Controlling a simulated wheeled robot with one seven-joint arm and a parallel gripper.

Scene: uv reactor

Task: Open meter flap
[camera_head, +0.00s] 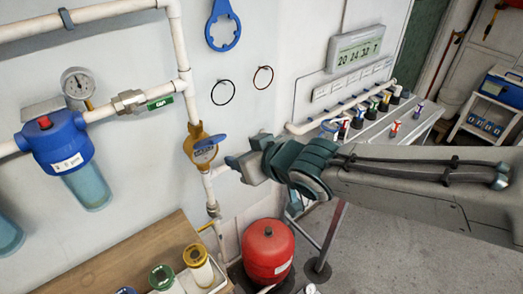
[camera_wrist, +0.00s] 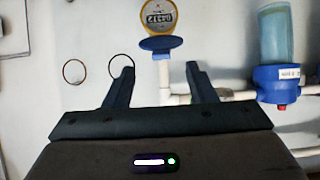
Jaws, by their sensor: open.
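The yellow water meter (camera_head: 199,154) sits on the white vertical pipe on the wall. Its blue flap (camera_head: 209,142) stands out from the top of the meter, raised off the dial. The wrist view looks upside down: the meter (camera_wrist: 160,17) shows its dial face with digits, and the flap (camera_wrist: 162,47) is seen nearly edge-on beside it. My gripper (camera_head: 243,152) is just right of the meter, apart from the flap. In the wrist view my gripper (camera_wrist: 160,71) has its two fingers spread with nothing between them, and the flap lies beyond the fingertips.
A blue filter housing (camera_head: 57,143) and a pressure gauge (camera_head: 77,83) are on the pipes to the left. A red tank (camera_head: 267,251) stands below. A wooden bench (camera_head: 125,262) with several jars is at lower left. Two thin rings hang on the wall above my gripper.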

